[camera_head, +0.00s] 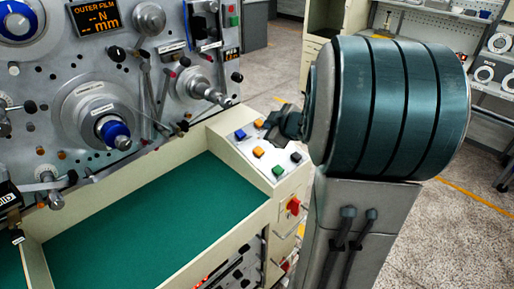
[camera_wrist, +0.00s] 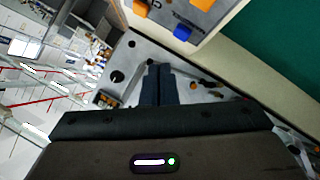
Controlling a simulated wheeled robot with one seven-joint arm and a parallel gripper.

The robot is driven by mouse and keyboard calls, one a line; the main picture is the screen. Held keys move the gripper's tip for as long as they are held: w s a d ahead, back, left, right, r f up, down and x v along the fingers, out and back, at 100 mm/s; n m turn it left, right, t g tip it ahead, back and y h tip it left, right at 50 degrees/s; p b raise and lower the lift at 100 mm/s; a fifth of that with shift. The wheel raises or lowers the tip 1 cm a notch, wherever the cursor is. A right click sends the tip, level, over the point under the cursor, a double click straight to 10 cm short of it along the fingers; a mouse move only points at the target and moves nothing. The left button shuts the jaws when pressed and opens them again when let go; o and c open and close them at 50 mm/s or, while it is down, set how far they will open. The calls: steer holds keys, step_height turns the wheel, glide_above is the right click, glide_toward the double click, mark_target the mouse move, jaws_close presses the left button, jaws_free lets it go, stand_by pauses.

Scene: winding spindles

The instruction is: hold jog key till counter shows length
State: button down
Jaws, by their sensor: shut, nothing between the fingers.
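My gripper (camera_head: 274,124) is shut and empty, at the far right corner of the sloped key panel (camera_head: 243,150). Its fingers also show in the wrist view (camera_wrist: 158,72), below the panel edge and apart from the keys there. The panel carries a blue key (camera_head: 240,134), two orange keys, one far (camera_head: 259,123) and one near (camera_head: 258,152), a green key (camera_head: 278,170) and a black key (camera_head: 296,157). The wrist view shows the blue key (camera_wrist: 182,33). Key labels are too small to read. A display (camera_head: 97,17) reads OUTER FILM with dashes before N and mm.
The winding machine's front (camera_head: 60,150) with spindles and blue knobs stands at the left. A green-lined tray (camera_head: 150,215) lies below it. A red rotary switch (camera_head: 293,205) sits on the desk's front. A grey floor and shelves (camera_head: 490,75) lie behind.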

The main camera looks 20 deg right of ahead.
mark_target(257, 147)
steer(key=shift+f, duration=0.1)
steer(key=f+b, duration=0.2)
steer(key=w+f+b, duration=0.1)
steer(key=f+b, duration=0.1)
steer(key=b, duration=0.1)
steer(key=f+b, duration=0.3)
steer(key=shift+w+a+f, duration=0.1)
steer(key=shift+w+a, duration=0.25)
steer(key=shift+w, duration=0.05)
steer(key=shift+w+f+b, duration=0.2)
steer(key=shift+f+b, duration=0.15)
steer(key=shift+f, duration=0.15)
steer(key=shift+f, duration=0.15)
stand_by(1.4)
steer(key=shift+w+a+f, duration=0.1)
steer(key=shift+f, duration=0.2)
steer(key=shift+w+f+b, duration=0.1)
steer(key=shift+f+b, duration=0.35)
stand_by(3.9)
